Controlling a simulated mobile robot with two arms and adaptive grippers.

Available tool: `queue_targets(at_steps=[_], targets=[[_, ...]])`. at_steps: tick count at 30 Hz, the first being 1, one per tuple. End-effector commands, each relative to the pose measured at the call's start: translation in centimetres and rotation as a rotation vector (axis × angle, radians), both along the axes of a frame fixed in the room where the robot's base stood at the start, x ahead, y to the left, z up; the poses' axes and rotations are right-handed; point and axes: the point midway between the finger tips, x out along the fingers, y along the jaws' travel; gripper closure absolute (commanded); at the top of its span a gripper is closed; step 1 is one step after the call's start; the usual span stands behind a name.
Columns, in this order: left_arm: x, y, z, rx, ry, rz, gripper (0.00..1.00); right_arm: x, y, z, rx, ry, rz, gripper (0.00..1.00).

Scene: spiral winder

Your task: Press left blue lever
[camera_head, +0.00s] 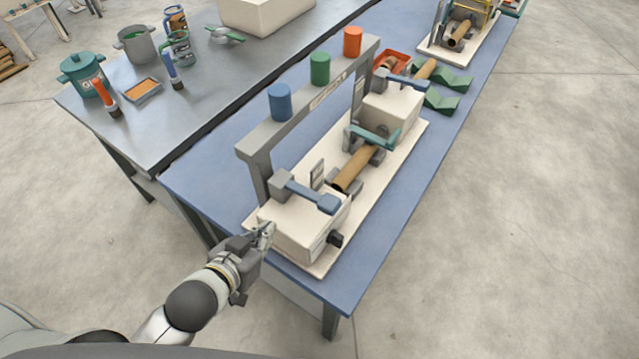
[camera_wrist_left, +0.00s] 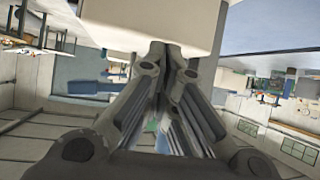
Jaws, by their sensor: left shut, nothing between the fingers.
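The left blue lever (camera_head: 312,194) sits on top of the near white block (camera_head: 305,228) of the winder, its arm running toward the right from a grey pivot. My left gripper (camera_head: 268,230) is shut and empty at the left side of that block, lower than the lever and apart from it. In the left wrist view the closed fingers (camera_wrist_left: 177,62) point at a pale block face (camera_wrist_left: 150,22); whether they touch it I cannot tell. The lever does not show in the wrist view. My right gripper is not in view.
A grey frame (camera_head: 262,172) with blue, green and red cylinders stands behind the winder. A brown tube (camera_head: 354,168) lies between the winder's blocks. A second blue lever (camera_head: 405,80) and green holders (camera_head: 440,100) are farther off. The blue table (camera_head: 350,285) is bare along its right edge.

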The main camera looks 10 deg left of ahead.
Motion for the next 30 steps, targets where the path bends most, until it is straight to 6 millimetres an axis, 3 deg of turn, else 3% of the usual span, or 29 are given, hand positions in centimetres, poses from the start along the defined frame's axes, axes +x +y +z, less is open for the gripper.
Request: queue_targets(at_steps=[1,3,6,9,14,23,30], targets=[[-0.1,-1.1,3.4,-0.034,-0.055,-0.035,1.0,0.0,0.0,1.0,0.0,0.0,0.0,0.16],[-0.4,-2.5,7.0,-0.089,-0.122,-0.076,1.0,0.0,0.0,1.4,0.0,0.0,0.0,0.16],[-1.1,-4.0,10.8,-0.155,-0.189,-0.125,1.0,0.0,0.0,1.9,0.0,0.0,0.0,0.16],[-1.7,-5.0,13.0,-0.197,-0.224,-0.157,1.0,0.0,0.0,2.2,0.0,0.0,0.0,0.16],[-2.0,-5.4,14.1,-0.22,-0.242,-0.173,1.0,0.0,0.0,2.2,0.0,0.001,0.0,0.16],[-1.9,-5.4,13.9,-0.219,-0.242,-0.171,1.0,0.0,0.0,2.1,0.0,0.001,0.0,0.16],[-0.6,-6.0,13.4,-0.218,-0.247,-0.17,1.0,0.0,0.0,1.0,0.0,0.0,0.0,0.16]])
